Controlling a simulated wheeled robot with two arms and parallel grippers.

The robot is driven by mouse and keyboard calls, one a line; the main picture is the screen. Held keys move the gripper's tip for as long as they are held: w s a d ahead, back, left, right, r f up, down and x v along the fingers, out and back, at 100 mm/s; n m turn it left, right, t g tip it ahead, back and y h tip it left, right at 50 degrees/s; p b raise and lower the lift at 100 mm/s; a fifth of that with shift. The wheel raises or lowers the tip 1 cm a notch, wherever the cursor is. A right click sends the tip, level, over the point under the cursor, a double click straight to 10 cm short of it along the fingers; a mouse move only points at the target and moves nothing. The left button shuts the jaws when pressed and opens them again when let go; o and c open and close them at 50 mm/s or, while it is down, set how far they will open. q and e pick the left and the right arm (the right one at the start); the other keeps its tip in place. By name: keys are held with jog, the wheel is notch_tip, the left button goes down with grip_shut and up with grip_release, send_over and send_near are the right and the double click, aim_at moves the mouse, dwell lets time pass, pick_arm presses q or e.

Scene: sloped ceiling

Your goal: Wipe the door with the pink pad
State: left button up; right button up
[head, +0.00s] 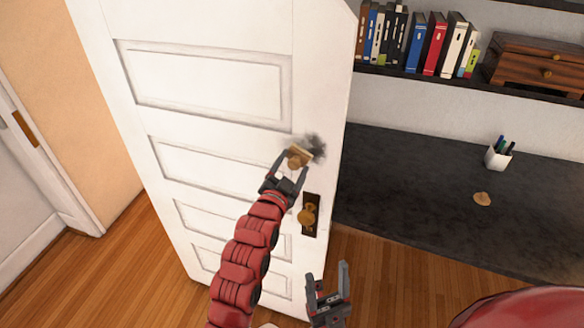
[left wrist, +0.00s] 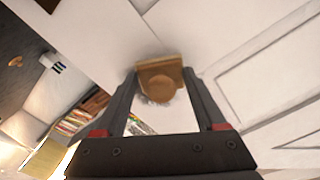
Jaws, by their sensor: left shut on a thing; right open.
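A white panelled door (head: 215,82) stands open in the head view, with a dark grey smudge (head: 316,145) near its right edge. My left gripper (head: 292,160) is shut on a tan-brown pad with a round knob (head: 300,156); no pink shows on it. The pad is at the door face, overlapping the smudge's lower left; I cannot tell how firmly it touches. In the left wrist view the pad (left wrist: 159,80) sits between the fingertips, against the white door (left wrist: 225,45). My right gripper (head: 328,280) is open and empty, low in the head view.
A brass door knob (head: 308,214) sits just below the left gripper. A dark desk (head: 420,190) to the right holds a pen cup (head: 498,155) and a small tan object (head: 482,199). A shelf above holds books (head: 435,45) and a wooden drawer box (head: 535,68).

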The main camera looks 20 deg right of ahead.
pick_arm(q)
jog(key=shift+w+d+f+b, duration=0.15)
jog(key=shift+w+d+b, duration=0.3)
jog(key=shift+w+b, duration=0.15)
